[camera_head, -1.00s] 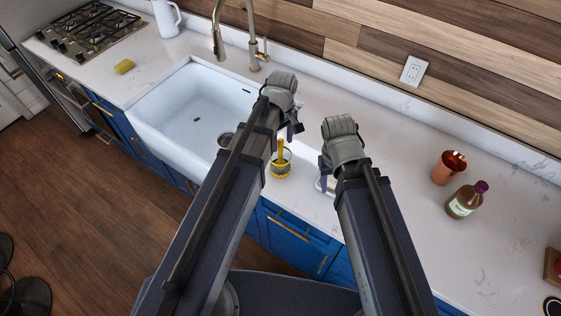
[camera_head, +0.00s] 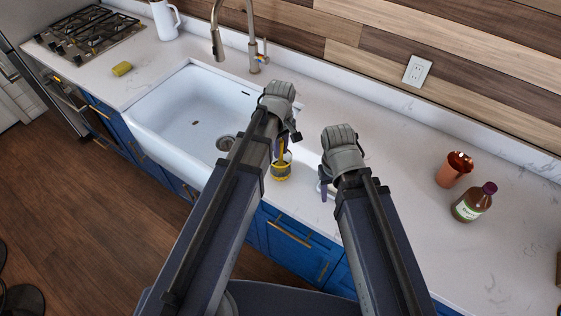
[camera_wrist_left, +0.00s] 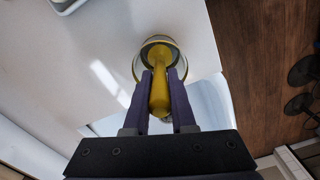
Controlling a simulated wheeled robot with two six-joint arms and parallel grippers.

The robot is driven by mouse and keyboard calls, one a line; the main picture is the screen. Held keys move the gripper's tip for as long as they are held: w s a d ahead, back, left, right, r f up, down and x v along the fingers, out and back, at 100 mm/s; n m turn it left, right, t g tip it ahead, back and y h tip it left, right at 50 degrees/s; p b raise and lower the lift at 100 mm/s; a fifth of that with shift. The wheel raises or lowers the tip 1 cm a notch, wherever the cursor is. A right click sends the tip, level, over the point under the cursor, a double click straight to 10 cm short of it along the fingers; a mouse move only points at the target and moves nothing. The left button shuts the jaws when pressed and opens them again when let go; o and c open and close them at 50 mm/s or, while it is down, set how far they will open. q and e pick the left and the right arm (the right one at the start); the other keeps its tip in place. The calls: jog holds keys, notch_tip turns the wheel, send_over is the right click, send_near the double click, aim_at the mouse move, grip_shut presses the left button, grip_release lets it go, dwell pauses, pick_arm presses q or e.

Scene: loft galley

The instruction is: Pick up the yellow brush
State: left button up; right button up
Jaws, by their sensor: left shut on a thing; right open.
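The yellow brush (camera_wrist_left: 159,92) has its handle between the two fingers of my left gripper (camera_wrist_left: 160,82) in the left wrist view, and the gripper is shut on it. Its far end is inside a clear round holder (camera_wrist_left: 138,68), which shows in the head view as a cup with a yellow band (camera_head: 281,173) on the counter near the front edge. In the head view my left gripper (camera_head: 281,148) is just above the cup, and the arm hides most of the brush. My right gripper (camera_head: 327,188) is open, over the counter to the right of the cup.
A white sink (camera_head: 170,110) with a tall faucet (camera_head: 251,40) lies left of my arms. A yellow sponge (camera_head: 122,69) lies beyond it. A copper cup (camera_head: 454,169) and a brown bottle (camera_head: 473,203) stand at the right. The counter between them and my right arm is clear.

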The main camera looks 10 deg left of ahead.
pick_arm(q)
grip_shut()
jog(key=shift+r, duration=0.2)
